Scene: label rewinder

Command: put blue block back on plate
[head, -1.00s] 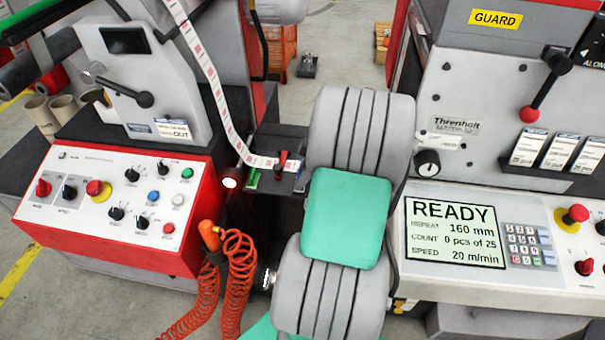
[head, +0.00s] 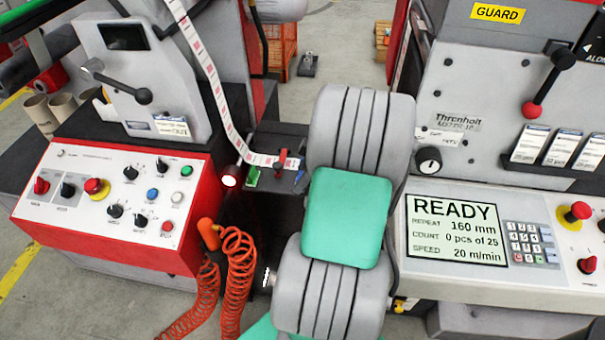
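A small blue piece (head: 299,177), which may be the blue block, shows at the right edge of a dark plate-like platform (head: 268,137) in the middle of the view. It is small and partly cut off by my arm, so I cannot tell whether it rests on the platform or beside it. A green block (head: 252,176) is at the platform's left front, and a red-handled part (head: 283,158) stands between the two. A printed label strip (head: 220,105) runs down onto the platform. My grey arm with its green pad fills the centre; my gripper is not visible.
A red-framed control panel (head: 118,200) stands at left, with orange coiled hoses (head: 236,270) beside it. At right is a console with a READY screen (head: 456,230) and a card rack (head: 545,148). Grey floor shows behind, with an orange crate (head: 280,48).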

